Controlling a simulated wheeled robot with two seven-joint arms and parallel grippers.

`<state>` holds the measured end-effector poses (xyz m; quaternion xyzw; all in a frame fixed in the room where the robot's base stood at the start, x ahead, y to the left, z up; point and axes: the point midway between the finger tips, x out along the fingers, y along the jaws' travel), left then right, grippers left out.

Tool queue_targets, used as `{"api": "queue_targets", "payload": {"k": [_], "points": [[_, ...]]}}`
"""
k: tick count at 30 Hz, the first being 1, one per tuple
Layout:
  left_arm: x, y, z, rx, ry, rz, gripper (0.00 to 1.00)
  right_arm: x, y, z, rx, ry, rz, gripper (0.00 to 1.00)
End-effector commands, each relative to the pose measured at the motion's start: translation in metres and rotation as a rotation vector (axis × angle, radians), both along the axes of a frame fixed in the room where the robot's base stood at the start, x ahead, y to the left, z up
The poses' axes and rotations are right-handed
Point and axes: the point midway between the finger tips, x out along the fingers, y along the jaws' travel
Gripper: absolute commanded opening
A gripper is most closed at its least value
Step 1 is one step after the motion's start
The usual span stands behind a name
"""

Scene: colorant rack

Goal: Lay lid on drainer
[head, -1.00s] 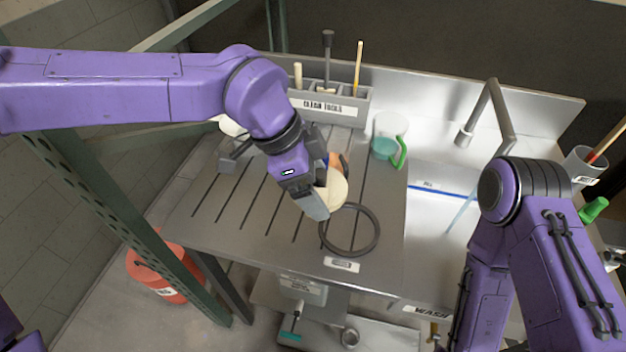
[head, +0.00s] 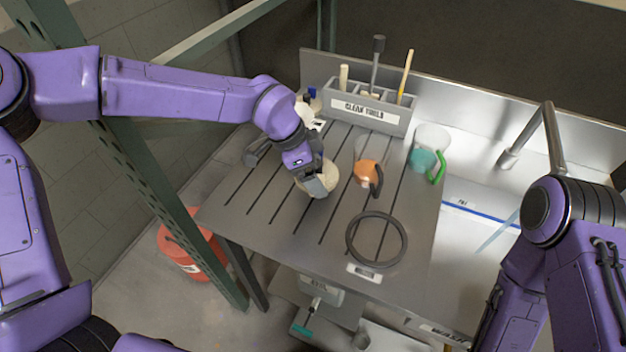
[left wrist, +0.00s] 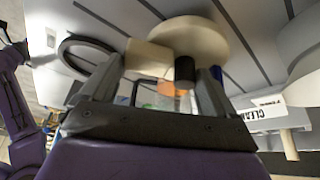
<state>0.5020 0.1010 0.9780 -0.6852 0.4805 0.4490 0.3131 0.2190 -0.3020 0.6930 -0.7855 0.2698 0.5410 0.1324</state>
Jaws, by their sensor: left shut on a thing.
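The lid (head: 306,184) is a cream disc, partly hidden behind my left gripper (head: 322,182) in the head view. In the left wrist view the lid (left wrist: 190,36) shows its round face and a dark knob (left wrist: 184,68) between the fingers of my left gripper (left wrist: 165,88). The left gripper is shut on the lid. The drainer (head: 285,215) is a grey steel board with long dark slots. The lid is over its middle-left part, close to the surface; I cannot tell whether it touches. My right arm is at the right, its gripper out of view.
A black ring (head: 351,243) lies at the drainer's front right. An orange cup (head: 366,171) and a clear jug with a green handle (head: 428,143) stand behind it. The clean tools caddy (head: 345,104) is at the back. The drainer's front left is clear.

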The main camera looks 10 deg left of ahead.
Motion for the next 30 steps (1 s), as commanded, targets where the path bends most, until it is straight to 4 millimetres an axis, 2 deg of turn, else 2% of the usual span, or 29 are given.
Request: {"api": "queue_targets", "payload": {"k": [3,7,8,9,13,14,15,23,30], "points": [[0.006,0.006,-0.012,0.0,0.001,0.003,0.56,0.0,0.0,-0.004,0.0,0.0,0.0,0.0],[0.006,0.006,-0.041,0.001,0.0,0.0,0.56,0.0,0.0,-0.025,0.0,0.0,0.0,0.0],[0.006,0.006,-0.043,0.0,0.0,0.0,0.56,0.0,0.0,-0.025,0.0,0.0,0.0,0.0],[0.006,0.006,-0.043,0.0,-0.001,0.0,0.52,0.0,0.0,-0.024,0.0,0.0,0.0,0.0],[0.006,0.006,-0.04,0.001,0.0,0.0,0.51,0.0,0.0,-0.021,0.0,0.0,0.0,0.0],[0.006,0.006,-0.04,0.001,0.001,0.001,0.92,0.0,0.0,-0.021,0.0,0.0,0.0,0.0],[0.006,0.006,-0.04,0.001,0.001,0.001,1.0,0.0,0.0,-0.021,0.0,0.0,0.0,0.0],[0.006,0.007,-0.035,0.0,0.0,0.001,1.0,0.0,0.0,-0.017,0.0,0.0,0.0,0.0],[0.0,0.024,0.012,-0.002,-0.001,0.002,1.0,0.0,0.0,0.02,0.0,0.0,0.0,0.0]]}}
